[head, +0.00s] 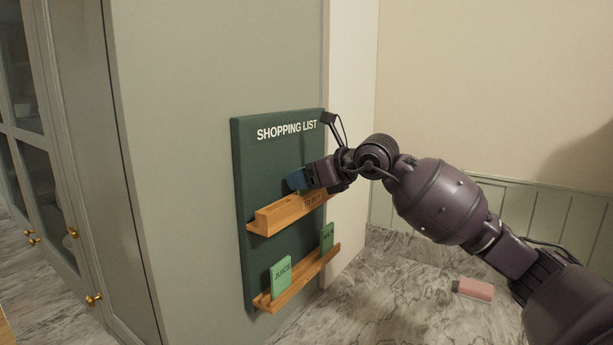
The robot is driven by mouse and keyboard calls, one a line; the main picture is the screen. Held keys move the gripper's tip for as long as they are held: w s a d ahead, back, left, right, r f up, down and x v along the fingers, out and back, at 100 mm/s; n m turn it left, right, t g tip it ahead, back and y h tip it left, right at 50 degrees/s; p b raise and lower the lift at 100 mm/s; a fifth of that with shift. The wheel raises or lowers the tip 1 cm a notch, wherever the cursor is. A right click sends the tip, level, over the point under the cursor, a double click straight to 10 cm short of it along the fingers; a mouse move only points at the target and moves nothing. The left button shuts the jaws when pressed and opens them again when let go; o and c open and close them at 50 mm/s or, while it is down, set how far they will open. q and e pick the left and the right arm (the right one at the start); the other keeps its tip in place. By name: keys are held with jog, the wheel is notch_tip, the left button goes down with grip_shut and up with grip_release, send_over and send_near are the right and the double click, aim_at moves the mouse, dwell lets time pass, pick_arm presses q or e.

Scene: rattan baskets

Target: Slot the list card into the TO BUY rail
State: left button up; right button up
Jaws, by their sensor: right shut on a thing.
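A dark green board (252,165) headed SHOPPING LIST is on the side of a grey-green cabinet. Its upper wooden rail (268,220) is marked TO BUY. My right gripper (297,181) is at this rail, just above its middle, with bluish fingertips close to the rail's top. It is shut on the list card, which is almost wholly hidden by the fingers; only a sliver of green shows. I cannot tell whether the card is in the slot. My left gripper is not in view.
A lower wooden rail (295,286) holds a green JUICE card (281,278) at left and another green card (327,237) at right. A pink block-like item (474,289) lies on the marbled surface at right. Glass-door cabinets stand at far left.

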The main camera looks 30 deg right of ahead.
jog(key=shift+f, duration=0.1)
jog(key=shift+f, duration=0.15)
jog(key=o, duration=0.9)
jog(key=shift+r, duration=0.35)
jog(key=b+v, duration=0.2)
jog(key=v, duration=1)
jog(key=shift+f+b, duration=0.15)
jog(key=shift+b, duration=0.25)
jog(key=shift+d, duration=0.1)
